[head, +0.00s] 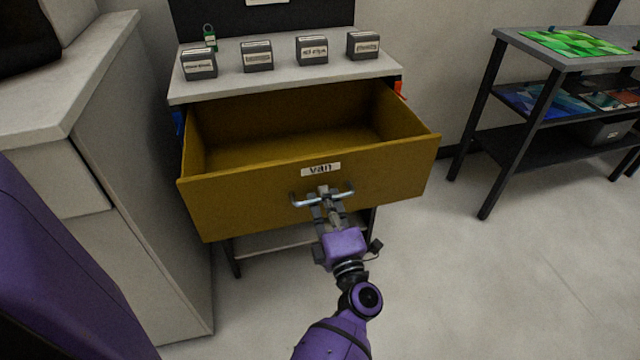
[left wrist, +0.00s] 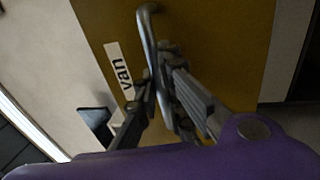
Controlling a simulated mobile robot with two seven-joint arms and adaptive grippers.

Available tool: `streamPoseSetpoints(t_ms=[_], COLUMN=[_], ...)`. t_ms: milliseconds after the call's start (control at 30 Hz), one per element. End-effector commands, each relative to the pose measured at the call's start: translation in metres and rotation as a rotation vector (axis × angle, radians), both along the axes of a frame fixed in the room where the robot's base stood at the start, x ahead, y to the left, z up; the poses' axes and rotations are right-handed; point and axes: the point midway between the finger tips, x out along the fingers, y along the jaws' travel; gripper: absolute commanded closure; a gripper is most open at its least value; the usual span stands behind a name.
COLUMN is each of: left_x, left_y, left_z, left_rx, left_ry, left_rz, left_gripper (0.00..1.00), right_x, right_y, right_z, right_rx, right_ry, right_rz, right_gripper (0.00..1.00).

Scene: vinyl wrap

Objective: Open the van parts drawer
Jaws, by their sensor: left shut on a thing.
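The van parts drawer (head: 250,200) is yellow-brown with a "van" label (head: 321,169) on its front. It stands pulled well out of its cabinet, and its inside looks empty. A curved metal handle (head: 300,201) is on the drawer front below the label. My left gripper (head: 327,198) is shut on the handle. In the left wrist view the fingers (left wrist: 160,95) close around the handle bar (left wrist: 146,38), with the label (left wrist: 120,70) beside it. My right gripper is not in view.
Several small labelled grey boxes (head: 257,56) and a green padlock (head: 210,38) stand on the cabinet top (head: 285,74). A grey counter (head: 95,75) is close at left. A black-legged shelf table (head: 545,70) stands at right. Floor (head: 480,280) at front right is clear.

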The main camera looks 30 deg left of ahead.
Motion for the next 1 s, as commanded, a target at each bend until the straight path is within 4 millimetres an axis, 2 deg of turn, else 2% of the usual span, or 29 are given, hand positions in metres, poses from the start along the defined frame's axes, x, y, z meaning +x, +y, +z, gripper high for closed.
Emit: streamPoseSetpoints(t_ms=[467, 500, 633, 1000], left_x=[-0.0048, -0.0047, -0.0048, -0.0070], left_y=[-0.0059, -0.0059, -0.0058, -0.0084], left_z=[0.0005, 0.0005, 0.0003, -0.0009], left_rx=[0.000, 0.000, 0.000, -0.001], left_ry=[-0.001, -0.001, -0.001, 0.001], left_rz=[0.000, 0.000, 0.000, 0.000], left_gripper=[1.00, 0.89, 0.72, 0.72], right_x=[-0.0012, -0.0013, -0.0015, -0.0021], right_y=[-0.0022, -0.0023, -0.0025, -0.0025], right_z=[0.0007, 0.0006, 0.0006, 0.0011], right_rx=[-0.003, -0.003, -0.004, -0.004], right_ry=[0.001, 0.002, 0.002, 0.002], right_rz=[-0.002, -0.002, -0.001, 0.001], right_gripper=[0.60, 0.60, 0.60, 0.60])
